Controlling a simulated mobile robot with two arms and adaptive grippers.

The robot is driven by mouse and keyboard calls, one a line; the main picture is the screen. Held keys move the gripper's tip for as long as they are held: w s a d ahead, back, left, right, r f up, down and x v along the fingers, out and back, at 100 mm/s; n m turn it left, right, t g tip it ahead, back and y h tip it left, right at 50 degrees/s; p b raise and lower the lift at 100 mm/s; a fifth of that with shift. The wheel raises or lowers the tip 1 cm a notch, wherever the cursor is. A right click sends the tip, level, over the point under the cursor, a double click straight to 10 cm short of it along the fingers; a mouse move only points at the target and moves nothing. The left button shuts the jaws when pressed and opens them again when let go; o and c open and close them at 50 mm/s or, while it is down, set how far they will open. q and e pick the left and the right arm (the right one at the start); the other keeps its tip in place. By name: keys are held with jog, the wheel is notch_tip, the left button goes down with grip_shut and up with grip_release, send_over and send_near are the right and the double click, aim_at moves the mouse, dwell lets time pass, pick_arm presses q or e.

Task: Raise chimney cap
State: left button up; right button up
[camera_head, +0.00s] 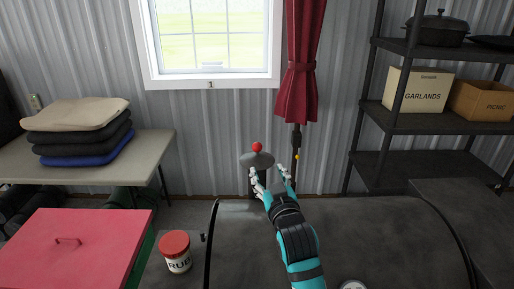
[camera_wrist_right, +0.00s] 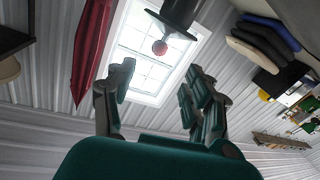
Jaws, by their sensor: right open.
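The chimney cap (camera_head: 257,160) is a grey, shallow cone with a red ball (camera_head: 257,147) on top. It sits on a short dark chimney pipe, below the window. In the right wrist view, the dark chimney and cap (camera_wrist_right: 181,14) show at the top edge, with the red ball (camera_wrist_right: 159,47) beyond the fingers. My right gripper (camera_head: 268,177) is open and empty, just in front of and below the cap, its fingers pointing at it. In the wrist view the fingers (camera_wrist_right: 158,88) are spread apart with a gap before the ball. My left gripper is out of view.
A red lidded box (camera_head: 80,245) and a red-topped RUB jar (camera_head: 175,252) stand at the left. Folded cloths (camera_head: 80,130) lie on a table (camera_head: 155,147). A dark shelf (camera_head: 430,122) with boxes stands right.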

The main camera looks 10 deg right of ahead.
aim_at(258, 150)
jog(key=w+p, duration=0.2)
jog(key=w, duration=1.1)
jog(key=shift+w, duration=0.6)
jog(key=c, duration=1.1)
jog(key=shift+f, duration=0.15)
jog(key=shift+f, duration=0.15)
